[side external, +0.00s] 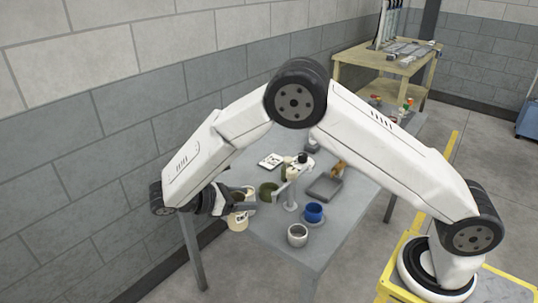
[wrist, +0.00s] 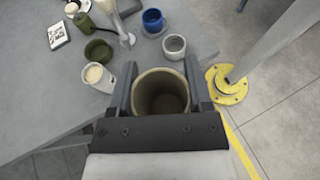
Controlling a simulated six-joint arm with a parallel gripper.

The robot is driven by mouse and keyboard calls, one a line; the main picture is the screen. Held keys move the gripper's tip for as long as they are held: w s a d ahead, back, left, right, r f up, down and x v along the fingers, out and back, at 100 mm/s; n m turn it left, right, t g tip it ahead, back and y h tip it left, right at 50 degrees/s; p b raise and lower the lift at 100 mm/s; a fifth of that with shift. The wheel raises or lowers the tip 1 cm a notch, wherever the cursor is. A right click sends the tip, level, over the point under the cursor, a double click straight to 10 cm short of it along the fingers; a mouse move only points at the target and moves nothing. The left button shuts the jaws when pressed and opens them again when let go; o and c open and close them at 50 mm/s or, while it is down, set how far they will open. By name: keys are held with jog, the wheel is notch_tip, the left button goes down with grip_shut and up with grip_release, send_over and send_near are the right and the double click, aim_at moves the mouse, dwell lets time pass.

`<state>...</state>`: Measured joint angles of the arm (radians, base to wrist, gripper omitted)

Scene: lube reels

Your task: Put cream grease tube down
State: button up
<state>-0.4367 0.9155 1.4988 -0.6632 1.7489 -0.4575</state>
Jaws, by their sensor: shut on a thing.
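My gripper (wrist: 160,72) is shut on the cream grease tube (wrist: 161,80), with one finger on each side of it. In the wrist view the tube's round open end faces the camera and its inside looks dark tan. In the side external view the tube (side external: 238,221) hangs from my gripper (side external: 230,208) at the left front edge of the grey table (side external: 262,228). Whether its bottom touches anything cannot be told.
A white cup with cream contents (wrist: 96,75) stands close to the left finger. A green cup (wrist: 98,50), a grey cup (wrist: 174,46), a blue cup (wrist: 153,21) and a white stand (wrist: 121,25) are beyond. A grey tray (side external: 325,187) lies farther back. Bare tabletop shows at left.

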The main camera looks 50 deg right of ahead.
jog(key=a+n+t, duration=0.1)
jog(key=w+a+r+n+t, duration=0.1)
jog(key=t, duration=0.1)
jog(key=a+r+n+t+h, duration=0.1)
jog(key=n, duration=0.1)
jog(key=shift+w+a+r+t, duration=0.15)
jog(key=shift+w+t, duration=0.05)
jog(key=shift+t, duration=0.1)
notch_tip(320, 180, down, 14)
jog(key=shift+w+a+n+t, duration=0.15)
jog(key=shift+a+n+t, duration=0.1)
jog(key=shift+n+t, duration=0.15)
jog(key=shift+d, duration=0.1)
jog(key=d, duration=1.3)
jog(key=shift+d, duration=0.15)
jog(key=d, duration=0.4)
jog(key=shift+d, duration=0.2)
jog(key=shift+f, duration=0.45)
jog(key=shift+f, duration=0.1)
